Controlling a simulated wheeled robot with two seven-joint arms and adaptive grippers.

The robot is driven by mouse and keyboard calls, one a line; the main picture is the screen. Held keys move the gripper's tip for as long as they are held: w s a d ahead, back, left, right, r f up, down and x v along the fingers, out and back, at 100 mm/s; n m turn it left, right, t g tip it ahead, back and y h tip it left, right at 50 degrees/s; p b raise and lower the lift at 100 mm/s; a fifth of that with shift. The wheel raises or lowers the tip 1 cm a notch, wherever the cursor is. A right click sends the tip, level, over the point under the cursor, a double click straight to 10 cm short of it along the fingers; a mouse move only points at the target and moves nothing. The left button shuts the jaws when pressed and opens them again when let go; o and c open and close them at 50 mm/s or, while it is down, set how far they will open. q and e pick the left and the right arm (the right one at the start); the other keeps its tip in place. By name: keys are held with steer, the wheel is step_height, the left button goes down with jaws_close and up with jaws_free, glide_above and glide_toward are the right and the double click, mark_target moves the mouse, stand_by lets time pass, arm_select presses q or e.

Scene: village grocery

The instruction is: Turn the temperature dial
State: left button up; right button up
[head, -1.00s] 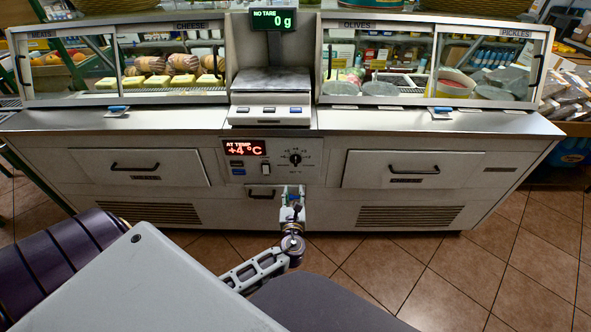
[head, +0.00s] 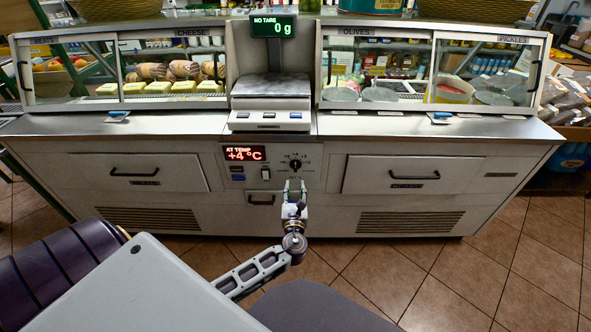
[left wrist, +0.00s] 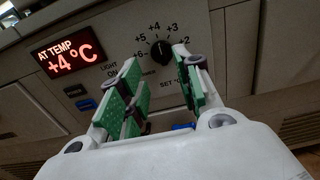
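The temperature dial (head: 295,165) is a small black knob with a white pointer on the counter's control panel. In the left wrist view the dial (left wrist: 161,51) sits between and beyond the fingertips, with marks such as +5, +4, +3 and +2 around it. Its pointer appears to point roughly upward. My left gripper (head: 294,184) is just below the dial in the head view. In the left wrist view the left gripper (left wrist: 157,62) is open, with green pads apart and nothing between them. I cannot tell any contact. My right gripper is not in view.
A red display (head: 245,153) reads AT TEMP +4 °C beside the dial. A scale (head: 270,118) stands above on the steel counter edge. Tiled floor (head: 390,262) is free in front.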

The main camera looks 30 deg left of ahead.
mark_target(296, 166)
arm_select(q)
steer(key=b+x, duration=0.1)
steer(key=x, duration=0.7)
steer(key=shift+w+a, duration=0.15)
steer(key=shift+w, duration=0.15)
steer(key=shift+w+a, duration=0.2)
steer(key=shift+w, duration=0.1)
steer(key=shift+b+x, duration=0.35)
steer(key=shift+x, duration=0.65)
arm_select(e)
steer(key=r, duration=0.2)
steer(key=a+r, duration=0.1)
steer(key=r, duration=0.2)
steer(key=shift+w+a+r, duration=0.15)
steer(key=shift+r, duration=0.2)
arm_select(q)
jaws_close()
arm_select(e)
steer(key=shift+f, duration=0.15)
